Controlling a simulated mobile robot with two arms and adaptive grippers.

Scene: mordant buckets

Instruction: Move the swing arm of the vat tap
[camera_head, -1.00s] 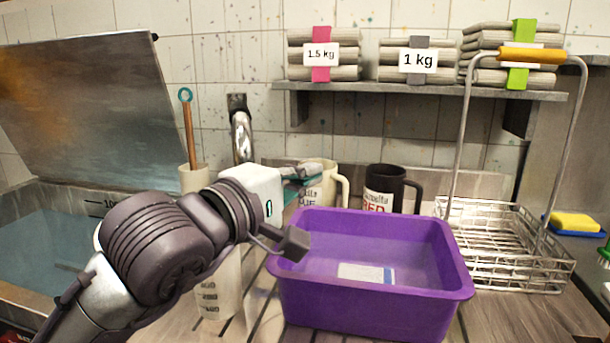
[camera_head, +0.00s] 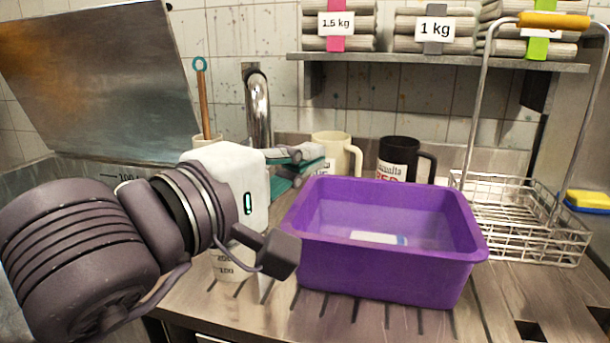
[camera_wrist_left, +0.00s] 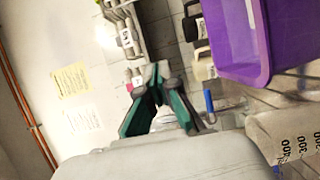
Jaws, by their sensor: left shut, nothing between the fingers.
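The vat tap (camera_head: 258,108) is a chrome pipe on the tiled back wall in the head view, right of the vat's raised lid. Its lower part is hidden behind my left gripper, so I cannot tell how its swing arm stands. My left gripper (camera_head: 312,156) has a white body and dark, green-padded fingers. It is shut and empty, in front of the cream mug and right of the tap in the picture. In the left wrist view the fingertips (camera_wrist_left: 157,84) meet. A small blue handle (camera_wrist_left: 209,104) shows beside them. My right gripper is out of view.
A purple tub (camera_head: 390,270) stands on the slatted counter, close right of my left gripper. Behind are a cream mug (camera_head: 348,153) and a black mug (camera_head: 427,166). A wire basket (camera_head: 570,245) stands right. A measuring jug (camera_head: 222,268) is partly hidden below my gripper.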

